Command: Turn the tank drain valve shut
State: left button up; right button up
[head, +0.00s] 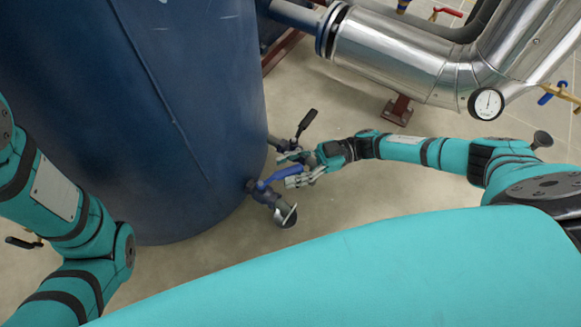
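The tank drain valve (263,193) sticks out low from the side of the big blue tank (150,110). Its blue lever handle (282,175) points right, away from the tank, at an angle to the valve body. The outlet (287,216) of the valve faces the lower right. My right gripper (293,168) is at the handle, its fingers spread apart. The end of the blue handle lies between the fingers; firm contact cannot be made out.
A second small valve with a black lever (306,123) stands just above my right gripper, close to its fingers. A shiny insulated pipe (390,55) with a round gauge (486,103) runs across the upper right. The pale tiled floor (350,185) is clear right of the drain valve.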

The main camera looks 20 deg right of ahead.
jog(key=shift+s, duration=0.1)
jog(key=shift+d, duration=0.2)
jog(key=d, duration=1.1)
jog(key=shift+d, duration=0.3)
jog(key=shift+s, duration=0.1)
